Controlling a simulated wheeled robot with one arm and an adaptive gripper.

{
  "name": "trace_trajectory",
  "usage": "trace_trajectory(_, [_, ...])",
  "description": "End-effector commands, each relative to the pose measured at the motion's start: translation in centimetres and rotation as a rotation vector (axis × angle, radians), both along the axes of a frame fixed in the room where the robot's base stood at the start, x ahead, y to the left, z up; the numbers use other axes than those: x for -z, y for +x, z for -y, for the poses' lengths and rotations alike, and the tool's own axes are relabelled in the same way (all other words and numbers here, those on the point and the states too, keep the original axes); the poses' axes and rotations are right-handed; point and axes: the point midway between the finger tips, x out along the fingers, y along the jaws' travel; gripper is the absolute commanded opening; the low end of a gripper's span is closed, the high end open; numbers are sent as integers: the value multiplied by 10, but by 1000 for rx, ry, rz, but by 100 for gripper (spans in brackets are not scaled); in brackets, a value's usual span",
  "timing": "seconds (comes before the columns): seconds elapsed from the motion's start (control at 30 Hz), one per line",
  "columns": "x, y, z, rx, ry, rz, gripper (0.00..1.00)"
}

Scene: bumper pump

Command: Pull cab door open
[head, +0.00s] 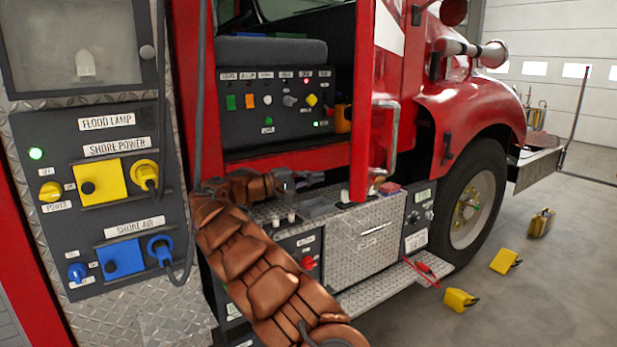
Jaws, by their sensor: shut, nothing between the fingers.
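The cab door (362,100) seems to be the narrow red upright right of the cab opening. It appears to stand out from the cab, seen almost edge-on, with its lower end reaching past the sill. A silver grab handle (391,140) shows just right of it. My brown arm rises from the bottom to my gripper (300,181), which is small and dark at the sill of the opening. My gripper is shut and empty, left of the door's lower end and seemingly apart from it. Its fingertips are hard to make out.
Inside the opening are a seat (270,51) and a switch panel (275,105). A side panel (95,190) with yellow and blue connectors stands close at left. A diamond-plate box and step (375,290) jut out below. Yellow chocks (459,300) lie on the floor at right.

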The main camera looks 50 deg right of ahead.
Motion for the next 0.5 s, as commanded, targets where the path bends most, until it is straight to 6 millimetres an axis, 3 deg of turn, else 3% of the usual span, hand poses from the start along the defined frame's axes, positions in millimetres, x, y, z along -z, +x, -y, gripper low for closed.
trace_trajectory(0.3, [-3, -26, 52, 3, 1, 0, 0])
trace_trajectory(0.5, [-4, -41, 55, 0, -3, 0, 0])
